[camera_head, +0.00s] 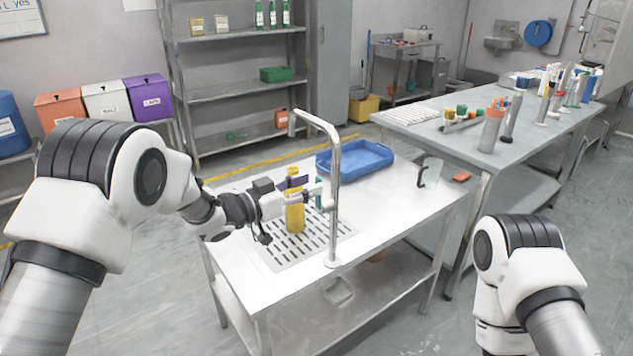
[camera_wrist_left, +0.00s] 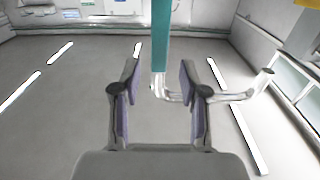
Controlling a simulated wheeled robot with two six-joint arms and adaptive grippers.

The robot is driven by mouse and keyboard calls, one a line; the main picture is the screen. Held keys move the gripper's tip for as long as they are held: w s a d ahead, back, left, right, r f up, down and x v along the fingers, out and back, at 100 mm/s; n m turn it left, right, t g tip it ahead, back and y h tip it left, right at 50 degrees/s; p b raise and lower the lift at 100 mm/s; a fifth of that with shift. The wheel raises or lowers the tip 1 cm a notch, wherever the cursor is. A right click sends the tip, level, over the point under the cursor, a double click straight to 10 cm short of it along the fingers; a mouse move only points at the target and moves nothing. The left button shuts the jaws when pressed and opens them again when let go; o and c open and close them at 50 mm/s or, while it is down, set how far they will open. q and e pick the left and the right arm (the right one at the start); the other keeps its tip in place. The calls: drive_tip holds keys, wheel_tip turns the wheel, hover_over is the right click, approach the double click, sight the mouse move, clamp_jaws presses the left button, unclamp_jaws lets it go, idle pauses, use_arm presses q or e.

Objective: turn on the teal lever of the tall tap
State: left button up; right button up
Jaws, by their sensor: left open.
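The tall tap (camera_head: 333,190) is a chrome pipe with a hooked top, standing on the white table. Its teal lever (camera_head: 319,194) sits partway up, partly hidden by the gripper and pipe. In the left wrist view the teal lever (camera_wrist_left: 161,38) runs down from the top edge to a metal joint (camera_wrist_left: 160,86). My left gripper (camera_head: 288,200) is beside the tap, above the drain grate. In the wrist view its open fingers (camera_wrist_left: 158,78) stand either side of the lever's lower end, with gaps on both sides. I cannot tell how deep the lever lies. My right gripper is out of view.
A yellow bottle (camera_head: 294,217) stands on the slotted grate (camera_head: 322,238) under my left gripper. A blue tray (camera_head: 357,172) lies behind the tap. A clear jug (camera_head: 431,172) stands at the table's right end. The white tabletop (camera_head: 395,215) is clear right of the tap.

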sight(316, 182)
use_arm(q)
drive_tip(key=x, duration=0.3)
drive_tip(key=shift+d, duration=0.25)
clamp_jaws()
drive_tip(key=shift+a, duration=0.1)
